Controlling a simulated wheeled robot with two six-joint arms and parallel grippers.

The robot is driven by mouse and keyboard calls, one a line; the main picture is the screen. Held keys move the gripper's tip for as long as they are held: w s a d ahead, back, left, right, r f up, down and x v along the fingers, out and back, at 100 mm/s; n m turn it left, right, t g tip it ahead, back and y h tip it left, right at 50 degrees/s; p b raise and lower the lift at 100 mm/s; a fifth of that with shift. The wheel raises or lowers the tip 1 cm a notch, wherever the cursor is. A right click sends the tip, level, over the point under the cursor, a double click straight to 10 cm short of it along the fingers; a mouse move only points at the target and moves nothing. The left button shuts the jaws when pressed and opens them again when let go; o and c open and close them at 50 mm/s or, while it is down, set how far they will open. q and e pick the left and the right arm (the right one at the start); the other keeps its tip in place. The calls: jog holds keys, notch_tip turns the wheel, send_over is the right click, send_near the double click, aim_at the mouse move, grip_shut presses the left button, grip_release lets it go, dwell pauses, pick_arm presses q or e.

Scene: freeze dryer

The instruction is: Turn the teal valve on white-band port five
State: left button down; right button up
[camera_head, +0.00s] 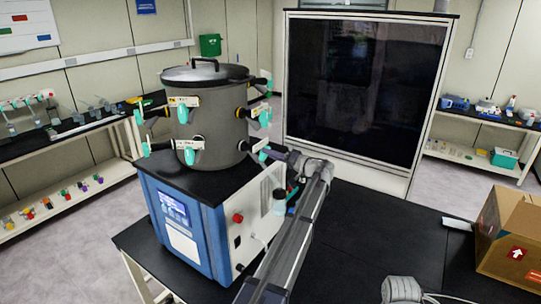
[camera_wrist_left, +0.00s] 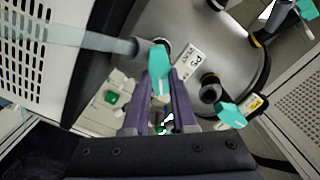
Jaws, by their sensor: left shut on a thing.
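The grey drum chamber (camera_head: 215,125) of the freeze dryer carries several ports with teal valves and labels. My left gripper (camera_head: 267,153) is at the lower right port, beside a white label (camera_head: 259,145). In the left wrist view, the purple fingers (camera_wrist_left: 160,92) are shut on a teal valve handle (camera_wrist_left: 159,62). The white label (camera_wrist_left: 190,66) beside it seems to read P5, tilted. The port behind the handle is partly hidden. Another teal valve (camera_wrist_left: 231,115) with a yellow-banded label (camera_wrist_left: 254,102) is to the right, apart from the fingers.
The drum stands on a blue and white base unit (camera_head: 190,228) on a black table (camera_head: 345,255). Another teal valve (camera_head: 265,118) is just above my left gripper. A dark panel (camera_head: 362,90) stands behind, and a cardboard box (camera_head: 512,235) is at the right.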

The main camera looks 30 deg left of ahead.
pick_arm(q)
jog(key=shift+m, duration=0.7)
jog(key=c, duration=0.7)
grip_release()
jog(key=shift+s+d, duration=0.15)
jog(key=shift+d, duration=1.8)
jog(key=shift+s+d, duration=0.15)
jog(key=shift+d, duration=1.8)
